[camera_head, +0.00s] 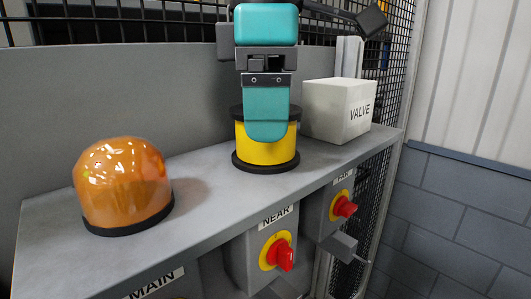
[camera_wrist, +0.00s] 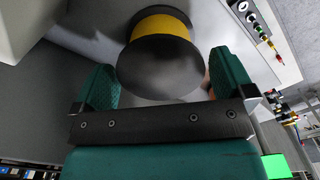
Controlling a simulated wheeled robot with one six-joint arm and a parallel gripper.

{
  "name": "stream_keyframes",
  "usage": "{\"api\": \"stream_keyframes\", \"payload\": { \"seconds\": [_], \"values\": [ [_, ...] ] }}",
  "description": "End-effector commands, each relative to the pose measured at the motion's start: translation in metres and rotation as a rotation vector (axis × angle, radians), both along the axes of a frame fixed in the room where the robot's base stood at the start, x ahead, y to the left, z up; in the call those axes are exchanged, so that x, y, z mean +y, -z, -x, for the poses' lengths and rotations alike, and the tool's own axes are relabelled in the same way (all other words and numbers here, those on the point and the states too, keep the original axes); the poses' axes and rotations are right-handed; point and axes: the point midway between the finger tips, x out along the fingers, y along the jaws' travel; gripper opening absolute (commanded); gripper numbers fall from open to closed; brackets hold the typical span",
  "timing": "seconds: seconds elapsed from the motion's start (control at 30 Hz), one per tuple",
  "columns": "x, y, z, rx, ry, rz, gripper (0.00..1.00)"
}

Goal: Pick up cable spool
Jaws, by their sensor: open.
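The cable spool (camera_head: 257,152) is yellow with black end discs and stands upright on the grey shelf. In the wrist view the spool (camera_wrist: 160,65) shows its dark upper disc between and beyond my two teal fingers. My gripper (camera_head: 266,136) is at the spool, with one teal finger in front of its yellow middle in the head view. In the wrist view my gripper (camera_wrist: 165,80) is open, with a finger on each side of the spool. A gap shows at the left finger; contact at the right finger cannot be told. The far finger is hidden in the head view.
An orange beacon (camera_head: 123,186) stands on the grey shelf (camera_head: 215,205) to the left. A white VALVE box (camera_head: 339,110) stands close on the right. A grey back panel (camera_head: 120,90) rises behind. Red knobs (camera_head: 284,256) sit below the shelf's front edge.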

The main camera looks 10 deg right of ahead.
Motion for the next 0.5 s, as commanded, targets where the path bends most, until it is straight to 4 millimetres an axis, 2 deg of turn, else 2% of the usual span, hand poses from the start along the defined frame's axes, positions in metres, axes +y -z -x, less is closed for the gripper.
{"api": "stream_keyframes", "payload": {
  "seconds": [0.03, 0.13, 0.5],
  "values": [
    [0.001, 0.015, 0.001, 0.000, -0.002, 0.000, 1.00],
    [0.001, 0.025, 0.001, 0.000, -0.002, -0.001, 1.00],
    [0.001, 0.029, 0.001, 0.001, -0.001, -0.001, 1.00]
  ]
}}
